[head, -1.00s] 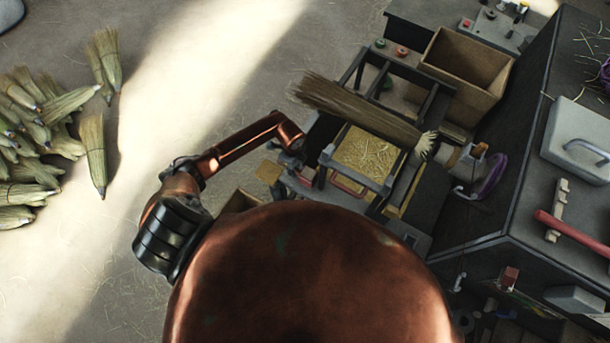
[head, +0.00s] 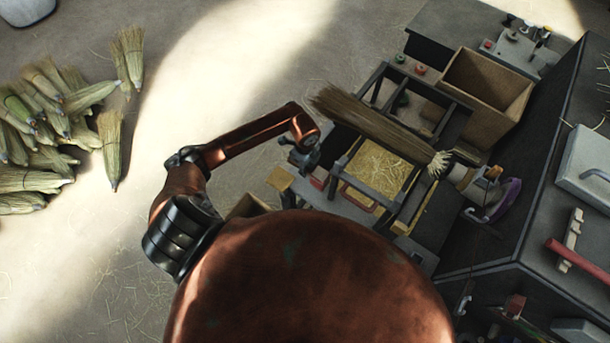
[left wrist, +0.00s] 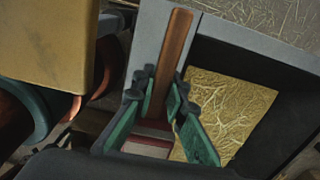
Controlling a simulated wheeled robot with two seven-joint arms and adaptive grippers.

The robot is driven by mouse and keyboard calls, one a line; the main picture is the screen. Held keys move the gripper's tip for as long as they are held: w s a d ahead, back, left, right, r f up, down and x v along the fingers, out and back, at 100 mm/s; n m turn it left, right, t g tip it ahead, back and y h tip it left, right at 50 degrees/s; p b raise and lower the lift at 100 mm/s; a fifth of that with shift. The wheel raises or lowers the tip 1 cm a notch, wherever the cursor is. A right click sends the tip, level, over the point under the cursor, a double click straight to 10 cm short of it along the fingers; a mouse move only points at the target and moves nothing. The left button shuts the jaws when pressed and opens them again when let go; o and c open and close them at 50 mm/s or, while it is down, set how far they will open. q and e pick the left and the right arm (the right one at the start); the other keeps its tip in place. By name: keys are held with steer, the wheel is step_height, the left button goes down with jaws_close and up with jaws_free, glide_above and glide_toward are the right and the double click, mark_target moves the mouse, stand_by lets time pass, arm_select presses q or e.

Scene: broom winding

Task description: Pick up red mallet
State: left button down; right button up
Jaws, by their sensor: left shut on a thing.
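The red mallet (left wrist: 172,55) shows in the left wrist view as a brown wooden handle, with what looks like its red and pale head low between the fingers. My left gripper (left wrist: 164,88) has its green-padded fingers closed on either side of it. The grey frame edge is right behind the handle. In the head view my left gripper (head: 306,158) is small and dark at the left side of the winding machine; the mallet is hard to make out there.
The machine's grey frame (head: 412,210) surrounds a straw-filled tray (head: 378,166). A broom (head: 370,125) lies across it. A cardboard box (head: 490,85) stands behind. A red-handled tool (head: 580,255) lies on the dark bench at right. Straw bundles (head: 40,140) lie on the open floor at left.

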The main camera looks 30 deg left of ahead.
arm_select(q)
step_height(320, 180, up, 10)
steer(key=s+a+b, duration=0.1)
steer(key=s, duration=1.7)
steer(key=shift+a, duration=0.2)
steer(key=shift+f, duration=0.1)
steer(key=c, duration=2.5)
jaws_free()
jaws_close()
